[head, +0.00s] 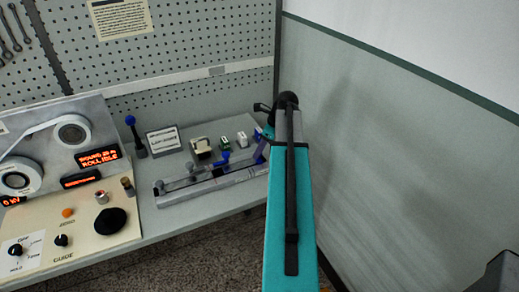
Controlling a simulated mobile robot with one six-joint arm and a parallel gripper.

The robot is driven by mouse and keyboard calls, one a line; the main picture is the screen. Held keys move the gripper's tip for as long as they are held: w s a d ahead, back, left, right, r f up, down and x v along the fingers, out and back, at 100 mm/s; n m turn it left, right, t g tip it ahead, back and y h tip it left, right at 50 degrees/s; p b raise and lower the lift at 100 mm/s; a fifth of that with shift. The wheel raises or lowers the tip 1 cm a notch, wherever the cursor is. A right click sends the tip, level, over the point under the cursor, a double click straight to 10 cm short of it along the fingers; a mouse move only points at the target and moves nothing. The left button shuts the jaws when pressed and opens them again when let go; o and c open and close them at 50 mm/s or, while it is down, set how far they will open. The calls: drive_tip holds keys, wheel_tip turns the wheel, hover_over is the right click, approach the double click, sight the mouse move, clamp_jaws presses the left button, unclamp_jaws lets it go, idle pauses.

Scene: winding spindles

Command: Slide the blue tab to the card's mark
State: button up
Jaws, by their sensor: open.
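A grey slide rail (212,183) lies along the front of the bench, left of my arm. A small blue piece (222,158) that looks like the tab stands at the rail, right of its middle; its exact seat is unclear. A white card (163,140) in a dark frame stands behind the rail's left part; its print is too small to read. My gripper (264,122) is at the rail's right end, mostly hidden by my teal arm. It is open, with nothing seen in it, and apart from the blue piece.
Several small blocks, one green (225,143), sit behind the rail. A blue-knobbed lever (130,120) stands left of the card. A winding console (90,225) with dials and red displays fills the left. A pegboard (190,45) backs the bench; a wall (410,150) closes the right.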

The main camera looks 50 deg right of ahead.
drive_tip(key=shift+w+a+f, duration=0.1)
drive_tip(key=shift+w+f, duration=0.1)
drive_tip(key=shift+f, duration=0.3)
clamp_jaws()
